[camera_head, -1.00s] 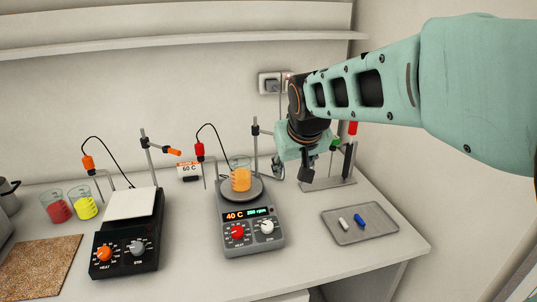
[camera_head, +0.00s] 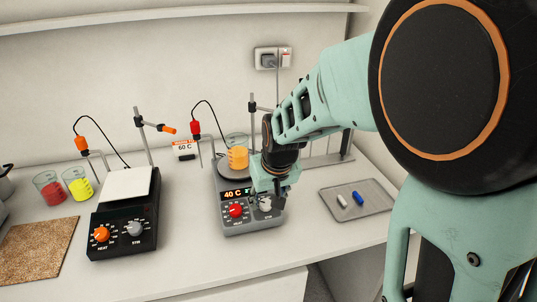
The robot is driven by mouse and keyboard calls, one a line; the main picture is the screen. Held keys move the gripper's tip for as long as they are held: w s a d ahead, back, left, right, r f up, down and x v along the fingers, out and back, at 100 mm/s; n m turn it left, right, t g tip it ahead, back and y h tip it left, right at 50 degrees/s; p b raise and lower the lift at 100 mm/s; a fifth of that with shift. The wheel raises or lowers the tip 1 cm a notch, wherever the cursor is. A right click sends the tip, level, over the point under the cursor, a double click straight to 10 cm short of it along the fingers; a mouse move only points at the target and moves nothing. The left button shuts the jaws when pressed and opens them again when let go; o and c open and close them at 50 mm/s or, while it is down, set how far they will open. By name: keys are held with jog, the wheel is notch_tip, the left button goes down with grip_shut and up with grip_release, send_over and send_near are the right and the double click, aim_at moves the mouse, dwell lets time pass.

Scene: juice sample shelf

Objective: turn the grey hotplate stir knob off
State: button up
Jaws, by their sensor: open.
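The grey hotplate (camera_head: 250,227) stands in the middle of the bench. Its red heat knob (camera_head: 235,210) is at the front left of its panel. Its white stir knob (camera_head: 265,204) is at the front right, partly covered by my gripper (camera_head: 268,200), which is open and pointing down over it. I cannot tell whether the fingers touch the knob or which way its pointer faces. The display (camera_head: 236,194) reads 40 C; its right half, the rpm part, is hidden behind my gripper.
An orange beaker (camera_head: 238,158) stands on the grey hotplate. A black hotplate (camera_head: 122,222) is to the left, with red and yellow beakers beyond. A tray (camera_head: 372,207) with two small stir bars lies at the right. A 60 C sign (camera_head: 184,149) stands behind.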

aim_at(266, 205)
jog(key=shift+x, duration=1.15)
grip_shut()
